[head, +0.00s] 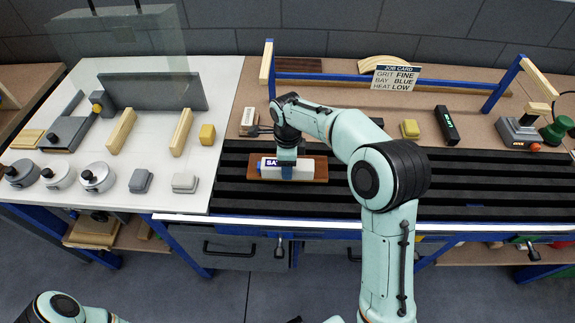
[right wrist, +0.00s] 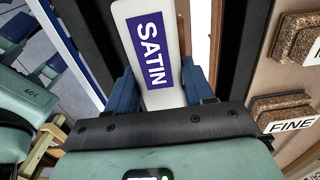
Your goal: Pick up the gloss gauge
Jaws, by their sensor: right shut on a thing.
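The gloss gauge, a white bar with a blue SATIN label (head: 304,169), is over a brown wood panel (head: 321,168) on the black slatted bed. I cannot tell whether it touches the panel. My right gripper (head: 287,172) comes down from above and is shut on the gauge, hiding its middle in the head view. In the right wrist view the gauge (right wrist: 150,50) sits between the two blue fingers of this gripper (right wrist: 160,88), label facing the camera. My left gripper is out of view; only part of my left arm shows at the bottom left.
A blue rail frame (head: 430,82) with a job card (head: 395,78) stands behind the bed. A black device (head: 447,125) and a yellow block (head: 410,128) lie right of my arm. The bed's right part is clear.

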